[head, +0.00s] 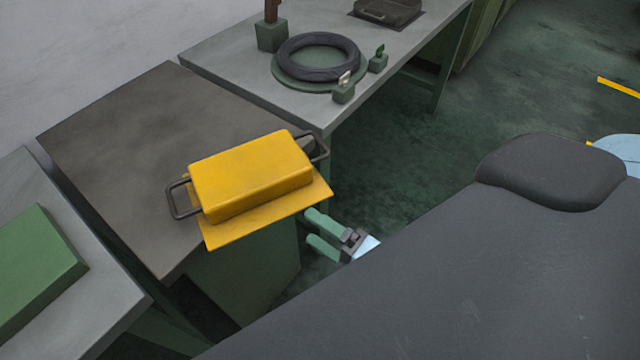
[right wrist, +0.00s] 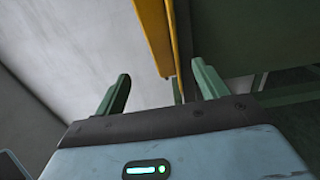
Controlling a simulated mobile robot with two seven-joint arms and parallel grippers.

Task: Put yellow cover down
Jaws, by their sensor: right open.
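The yellow cover (head: 250,175) is a raised box on a flat flange, with a dark bar handle at each end. In the head view it lies over the front right part of the dark brown tabletop (head: 130,130), its flange jutting past the edge. I cannot tell whether it rests fully on the top. My right gripper (head: 313,228) is open and empty, just below the flange's right corner. In the right wrist view, the cover's yellow edge (right wrist: 155,35) shows above and partly between the open green fingers (right wrist: 160,72). My left gripper is not in view.
A grey bench (head: 225,60) behind holds a black ring (head: 318,56) on a green disc, small green blocks and a dark tray (head: 387,12). A grey table with a green block (head: 35,270) stands at left. The brown tabletop's back left is clear.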

